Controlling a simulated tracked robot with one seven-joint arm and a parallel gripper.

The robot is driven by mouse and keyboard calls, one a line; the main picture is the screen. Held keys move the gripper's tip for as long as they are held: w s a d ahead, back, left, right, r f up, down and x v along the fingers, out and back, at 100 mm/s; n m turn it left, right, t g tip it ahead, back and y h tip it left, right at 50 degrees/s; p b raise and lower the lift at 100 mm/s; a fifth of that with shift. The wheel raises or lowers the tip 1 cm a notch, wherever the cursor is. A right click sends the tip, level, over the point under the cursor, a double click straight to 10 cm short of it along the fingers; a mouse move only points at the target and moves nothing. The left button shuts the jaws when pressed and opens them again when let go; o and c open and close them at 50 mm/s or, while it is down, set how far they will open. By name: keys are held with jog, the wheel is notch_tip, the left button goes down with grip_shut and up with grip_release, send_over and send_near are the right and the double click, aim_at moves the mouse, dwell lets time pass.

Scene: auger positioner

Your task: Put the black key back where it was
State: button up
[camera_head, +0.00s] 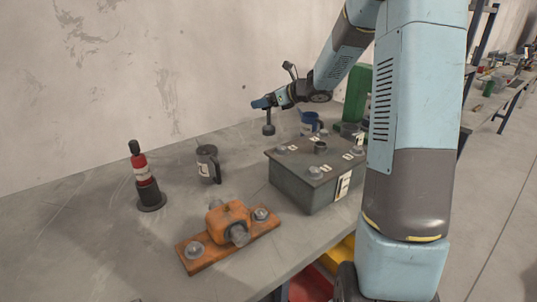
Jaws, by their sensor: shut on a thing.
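My gripper (263,103) is in the air above the table, to the left of and higher than the grey box. It is shut on a dark piece, seemingly the black key (269,129), which hangs down as a short stem with a wider block at its lower end. The key is apart from the box and the table. The grey box (308,196) has a dark top with several white labels, round grey pieces and a small raised dark ring (320,147) near its middle. The frame does not show clearly which spot fits the key.
An orange device (231,219) on a board stands at the front. A red and black bottle-like thing (143,172) and a dark mug (208,164) stand left. A blue mug (309,122) and a green thing (357,95) are behind the box.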

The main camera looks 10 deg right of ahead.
aim_at(271, 125)
notch_tip(271, 125, down, 10)
dwell(0.6)
jog(key=o, duration=1.4)
